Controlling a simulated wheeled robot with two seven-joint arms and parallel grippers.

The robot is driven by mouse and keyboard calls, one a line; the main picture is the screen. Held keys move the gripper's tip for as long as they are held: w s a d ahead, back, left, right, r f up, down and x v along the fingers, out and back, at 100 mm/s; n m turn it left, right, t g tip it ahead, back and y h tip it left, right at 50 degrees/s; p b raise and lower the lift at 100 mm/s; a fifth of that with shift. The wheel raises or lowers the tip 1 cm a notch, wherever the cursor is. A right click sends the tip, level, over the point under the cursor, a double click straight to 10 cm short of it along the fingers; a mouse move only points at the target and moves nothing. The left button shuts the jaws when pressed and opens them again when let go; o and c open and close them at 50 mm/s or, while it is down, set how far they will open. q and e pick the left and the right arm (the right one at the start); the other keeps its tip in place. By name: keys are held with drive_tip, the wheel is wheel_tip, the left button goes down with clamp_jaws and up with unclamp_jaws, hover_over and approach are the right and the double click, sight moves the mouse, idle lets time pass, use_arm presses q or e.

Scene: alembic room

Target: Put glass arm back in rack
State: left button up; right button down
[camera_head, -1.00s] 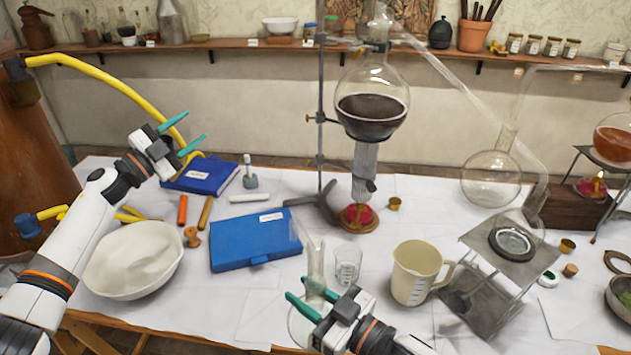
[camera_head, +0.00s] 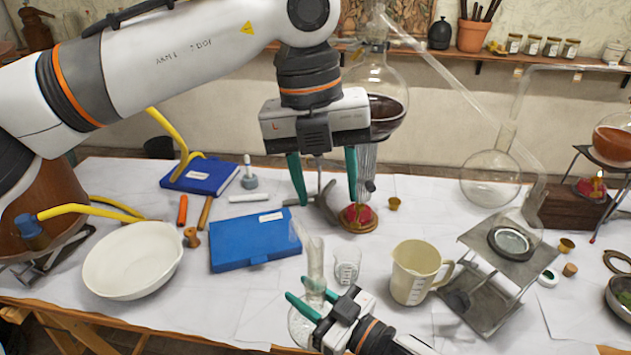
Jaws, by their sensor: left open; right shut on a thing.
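My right gripper (camera_head: 303,292) is at the front middle of the table, its teal fingers around a clear glass piece with an upright tubular neck (camera_head: 315,262) and a wide, rounded lower part. Glare and the fingers hide the exact grip. My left gripper (camera_head: 327,195) points down, open and empty, in front of the tall stand and burner. A long slanting clear glass tube (camera_head: 462,88) runs down right from the top of the dark-filled flask (camera_head: 387,110). I cannot tell for certain which glass is the task's arm, nor which thing is the rack.
A blue case (camera_head: 250,242), a white bowl (camera_head: 132,262), a small glass beaker (camera_head: 347,268) and a cream jug (camera_head: 414,272) stand close by. A metal stand (camera_head: 508,250) and a round flask (camera_head: 490,180) are at right. White table shows between them.

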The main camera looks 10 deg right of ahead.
sight(314, 248)
drive_tip(key=shift+a, duration=0.1)
use_arm(q)
drive_tip(key=shift+t+y, duration=0.5)
drive_tip(key=shift+y, duration=0.3)
drive_tip(key=f, duration=0.4)
drive_tip(key=a+f, duration=0.1)
drive_tip(key=f, duration=0.7)
drive_tip(key=shift+s+a+f, duration=0.1)
drive_tip(key=shift+a, duration=0.15)
use_arm(e)
drive_tip(key=shift+w, duration=0.1)
use_arm(q)
drive_tip(key=shift+c, duration=0.3)
clamp_jaws()
drive_tip(key=shift+r, duration=0.4)
drive_tip(key=shift+r, duration=2.95)
